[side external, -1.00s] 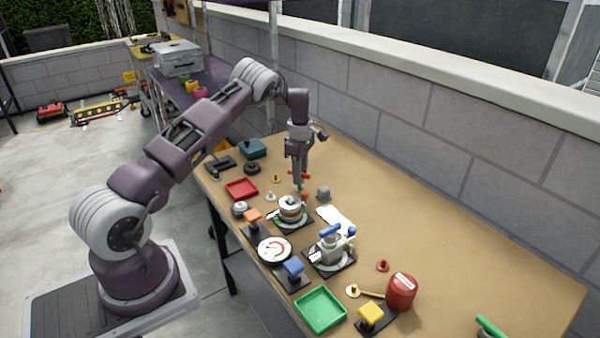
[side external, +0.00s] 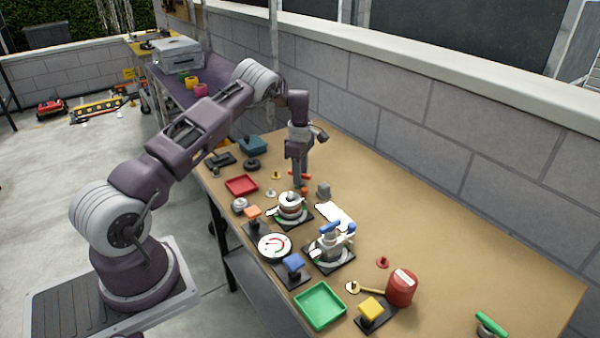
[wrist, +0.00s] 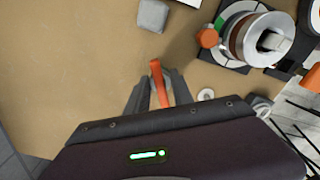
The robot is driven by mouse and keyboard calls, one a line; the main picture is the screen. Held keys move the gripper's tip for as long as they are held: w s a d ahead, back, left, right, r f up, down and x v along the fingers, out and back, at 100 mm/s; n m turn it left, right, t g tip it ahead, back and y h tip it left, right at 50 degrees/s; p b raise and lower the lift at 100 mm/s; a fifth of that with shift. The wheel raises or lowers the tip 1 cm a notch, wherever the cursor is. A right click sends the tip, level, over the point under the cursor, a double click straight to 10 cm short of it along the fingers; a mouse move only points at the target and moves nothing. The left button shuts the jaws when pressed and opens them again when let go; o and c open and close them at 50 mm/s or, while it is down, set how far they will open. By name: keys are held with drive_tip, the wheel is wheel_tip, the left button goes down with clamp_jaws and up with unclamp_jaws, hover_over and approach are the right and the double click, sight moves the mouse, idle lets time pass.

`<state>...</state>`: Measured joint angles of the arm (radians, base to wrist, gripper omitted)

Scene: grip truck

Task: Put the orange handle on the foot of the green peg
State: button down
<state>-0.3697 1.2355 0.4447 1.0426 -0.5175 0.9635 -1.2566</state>
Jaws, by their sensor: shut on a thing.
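The orange handle (wrist: 157,80) is a slim bar between my fingers in the wrist view. My gripper (wrist: 160,92) is shut on it. In the side view my gripper (side external: 299,181) points down, low over the table, and a red-orange bar (side external: 305,175) shows at its fingers. I cannot tell whether the handle touches the table. In the wrist view a small green part (wrist: 219,22) sits beside an orange knob (wrist: 207,38) on the edge of a round spool-like fixture (wrist: 256,36). I cannot tell whether this is the green peg; its foot is not clear.
A grey block (side external: 323,191) stands right of my gripper. Orange (side external: 252,212), blue (side external: 293,265) and yellow (side external: 370,308) blocks on dark bases, a gauge (side external: 274,247) and a blue-handled valve (side external: 330,242) crowd the front. A green bar (side external: 490,324) lies far right. The back right is clear.

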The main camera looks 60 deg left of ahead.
drive_tip(key=shift+f, duration=0.5)
idle(0.9)
drive_tip(key=c, duration=0.7)
unclamp_jaws()
drive_tip(key=shift+r, duration=3.75)
